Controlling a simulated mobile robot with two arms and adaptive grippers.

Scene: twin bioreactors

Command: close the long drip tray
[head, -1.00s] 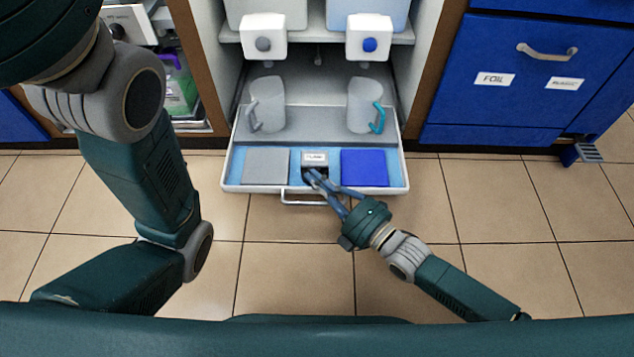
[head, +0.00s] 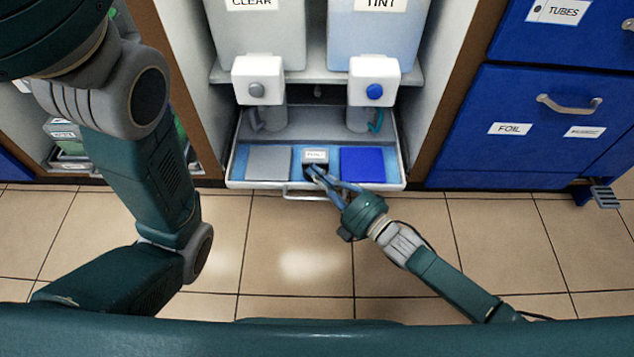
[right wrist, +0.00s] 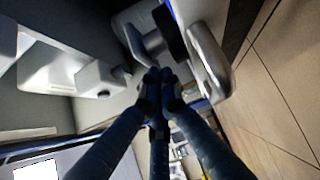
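The long drip tray (head: 255,184) sticks out of the open cabinet, its back part inside under the dispensers. It has a thin front handle (head: 303,195), a grey pad (head: 268,163), a blue pad (head: 362,165) and a small labelled block (head: 315,156) between them. My right gripper (head: 313,172) reaches over the tray's front edge with its fingertips at this block. In the right wrist view its fingers (right wrist: 156,84) meet at the tips, with nothing clearly visible between them. My left gripper is out of view; only my left arm shows.
Two clear jugs, the left one (head: 271,119) and the right one with a teal handle (head: 359,119), stand at the tray's back below the white taps (head: 258,80). Blue drawers (head: 535,125) stand at right. The tiled floor (head: 290,250) in front is clear.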

